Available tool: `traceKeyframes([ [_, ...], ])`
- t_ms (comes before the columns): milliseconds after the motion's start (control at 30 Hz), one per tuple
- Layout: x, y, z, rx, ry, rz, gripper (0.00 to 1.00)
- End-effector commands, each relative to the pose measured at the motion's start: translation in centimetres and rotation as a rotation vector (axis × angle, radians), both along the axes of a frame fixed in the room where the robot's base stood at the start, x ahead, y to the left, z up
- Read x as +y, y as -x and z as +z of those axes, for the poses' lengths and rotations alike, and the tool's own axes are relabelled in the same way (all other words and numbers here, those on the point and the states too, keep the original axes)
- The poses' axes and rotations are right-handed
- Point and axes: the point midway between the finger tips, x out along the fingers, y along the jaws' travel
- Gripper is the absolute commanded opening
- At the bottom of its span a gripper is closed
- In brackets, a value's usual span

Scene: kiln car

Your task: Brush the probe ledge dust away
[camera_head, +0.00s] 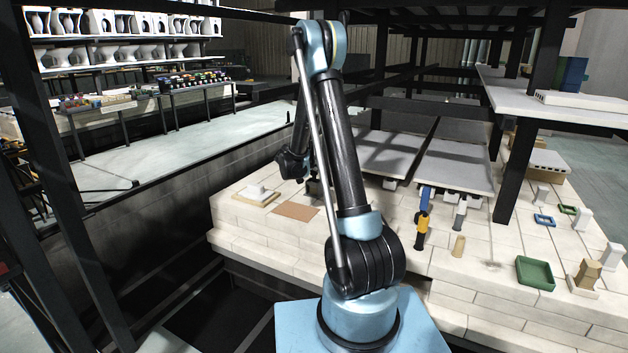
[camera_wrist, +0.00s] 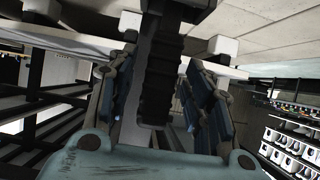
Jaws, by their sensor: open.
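My gripper (camera_head: 292,166) hangs left of my arm in the head view, above the pale brick deck (camera_head: 330,238). In the wrist view my gripper (camera_wrist: 162,98) has its blue-padded fingers apart, with a black ribbed part between them that I cannot identify. A flat brown patch (camera_head: 296,211) lies on the deck below the gripper. A yellow and black handled tool (camera_head: 421,231) stands at the deck's front, right of my arm, with a blue-handled tool (camera_head: 425,198) behind it.
A white block on a tan plate (camera_head: 256,195) sits at the deck's left. Grey shelf slabs (camera_head: 453,165) lie behind my arm. A green tray (camera_head: 535,273) and small blocks (camera_head: 586,273) stand at right. Dark posts (camera_head: 517,170) and shelves rise around the deck.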

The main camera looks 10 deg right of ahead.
Motion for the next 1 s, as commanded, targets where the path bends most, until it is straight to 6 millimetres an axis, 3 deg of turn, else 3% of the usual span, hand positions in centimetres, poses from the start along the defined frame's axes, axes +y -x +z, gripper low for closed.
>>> traceKeyframes([
  [600,-0.03,0.06,0.01,0.000,0.000,0.000,0.47],
  [667,-0.03,0.06,0.01,0.000,0.000,0.000,0.35],
  [800,-0.03,0.06,0.01,0.000,0.000,0.000,0.04],
  [1000,-0.04,0.05,0.05,0.000,0.000,0.000,0.00],
])
